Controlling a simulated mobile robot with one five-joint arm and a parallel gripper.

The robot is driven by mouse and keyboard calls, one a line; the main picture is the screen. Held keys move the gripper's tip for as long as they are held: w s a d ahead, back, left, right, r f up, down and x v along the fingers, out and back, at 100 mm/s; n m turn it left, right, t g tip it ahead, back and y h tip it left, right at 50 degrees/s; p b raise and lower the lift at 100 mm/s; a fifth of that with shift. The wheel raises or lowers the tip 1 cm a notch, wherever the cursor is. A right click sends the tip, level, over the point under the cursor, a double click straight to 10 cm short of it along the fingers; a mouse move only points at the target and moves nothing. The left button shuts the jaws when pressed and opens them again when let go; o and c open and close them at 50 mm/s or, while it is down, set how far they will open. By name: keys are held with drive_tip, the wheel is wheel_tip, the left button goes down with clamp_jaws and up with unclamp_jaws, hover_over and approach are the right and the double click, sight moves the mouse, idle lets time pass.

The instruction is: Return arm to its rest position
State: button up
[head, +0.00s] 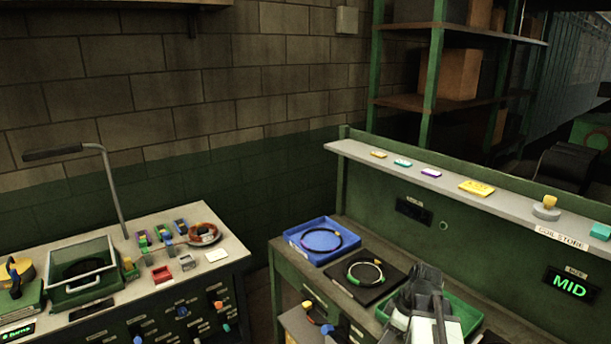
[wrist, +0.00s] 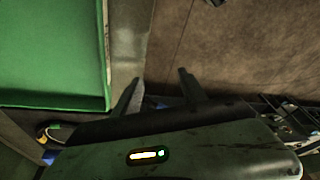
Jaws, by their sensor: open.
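My arm (head: 428,310) rises at the lower right of the head view, in front of the green tray (head: 463,314), and hides part of it. In the wrist view my gripper (wrist: 158,77) has its two fingers apart with nothing between them. A green tray surface (wrist: 50,50) fills the upper left of the wrist view, and a brown surface lies on the right. A dark body with a small lit strip (wrist: 148,155) fills the bottom of the wrist view.
A blue tray (head: 302,252) and a black mat (head: 345,273), each with a ring on it, sit left of my arm. A grey shelf (head: 455,180) with small items runs behind. The left bench (head: 225,250) holds a glass-lidded box, a lamp and small parts.

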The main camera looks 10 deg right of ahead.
drive_tip(key=a+f+m+h+b, duration=0.1)
drive_tip(key=a+f+m, duration=0.1)
drive_tip(key=a+m, duration=0.3)
drive_tip(key=s+a+f+m+g+h+b, duration=0.1)
drive_tip(key=a+m, duration=0.4)
drive_tip(key=a, duration=0.8)
wheel_tip(320, 180, down, 2)
drive_tip(key=shift+f+g+h+b, duration=0.1)
drive_tip(key=shift+g+h+b, duration=0.25)
drive_tip(key=shift+b, duration=0.25)
drive_tip(key=shift+s, duration=0.1)
